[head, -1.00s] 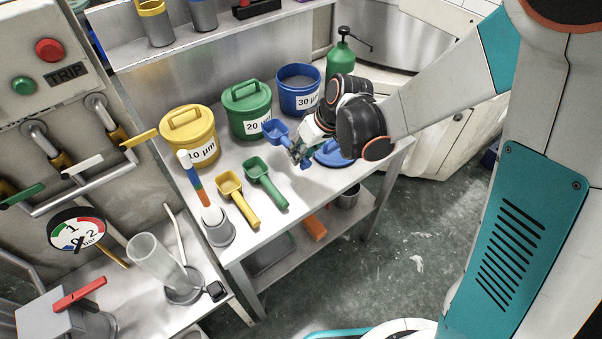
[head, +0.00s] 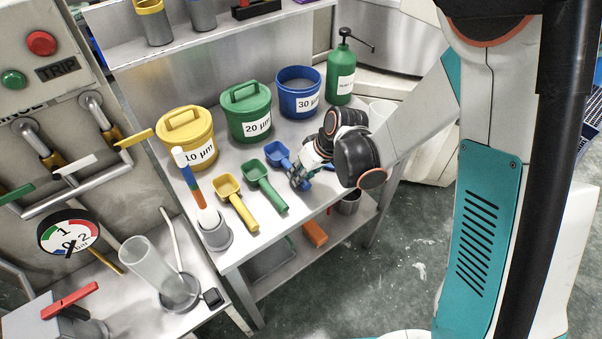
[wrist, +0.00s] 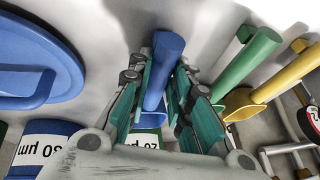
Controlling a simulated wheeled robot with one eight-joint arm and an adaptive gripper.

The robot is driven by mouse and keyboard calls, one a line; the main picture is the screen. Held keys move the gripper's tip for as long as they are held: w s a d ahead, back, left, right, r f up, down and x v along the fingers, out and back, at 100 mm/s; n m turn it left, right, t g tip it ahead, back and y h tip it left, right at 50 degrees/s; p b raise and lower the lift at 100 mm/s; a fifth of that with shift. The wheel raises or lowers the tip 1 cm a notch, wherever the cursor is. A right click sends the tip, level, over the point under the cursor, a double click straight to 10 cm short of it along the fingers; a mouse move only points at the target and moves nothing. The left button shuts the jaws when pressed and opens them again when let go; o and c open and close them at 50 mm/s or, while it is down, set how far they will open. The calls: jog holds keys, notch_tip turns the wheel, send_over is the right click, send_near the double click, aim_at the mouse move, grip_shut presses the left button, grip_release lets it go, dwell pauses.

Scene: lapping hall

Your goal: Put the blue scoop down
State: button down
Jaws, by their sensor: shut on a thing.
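The blue scoop (head: 277,153) is at the right end of the row of scoops on the steel bench, its bowl toward the tubs. My gripper (head: 302,182) is shut on its handle, which shows between the teal fingers in the wrist view (wrist: 164,70). The scoop looks at or very near the bench top; I cannot tell if it touches. The green scoop (head: 262,182) and the yellow scoop (head: 236,203) lie to its left, roughly parallel and apart from it.
Yellow (head: 187,140), green (head: 246,112) and blue (head: 299,92) tubs stand behind the scoops. The blue tub is open; its blue lid (wrist: 38,72) lies beside my gripper. A green pump bottle (head: 341,70) stands at the back right. A grey holder (head: 215,236) stands front left.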

jog(key=c, duration=1.5)
grip_release()
jog(key=shift+f, duration=0.1)
jog(key=shift+o, duration=0.2)
jog(key=s+d+r+m+t+h+p, duration=0.1)
jog(key=s+d+r+p, duration=0.2)
jog(key=r, duration=0.4)
jog(key=s+d+r+m, duration=0.1)
jog(key=s+d+r, duration=0.2)
jog(key=d+r, duration=0.35)
jog(key=s+d+r+m+t+h+p, duration=0.15)
jog(key=s+r, duration=0.25)
jog(key=r, duration=0.4)
jog(key=s+d+r+m+t+h, duration=0.2)
jog(key=s+d+r, duration=0.3)
jog(key=s, duration=0.3)
jog(key=shift+s+d+m, duration=0.3)
jog(key=shift+d+m, duration=0.15)
jog(key=shift+d, duration=0.25)
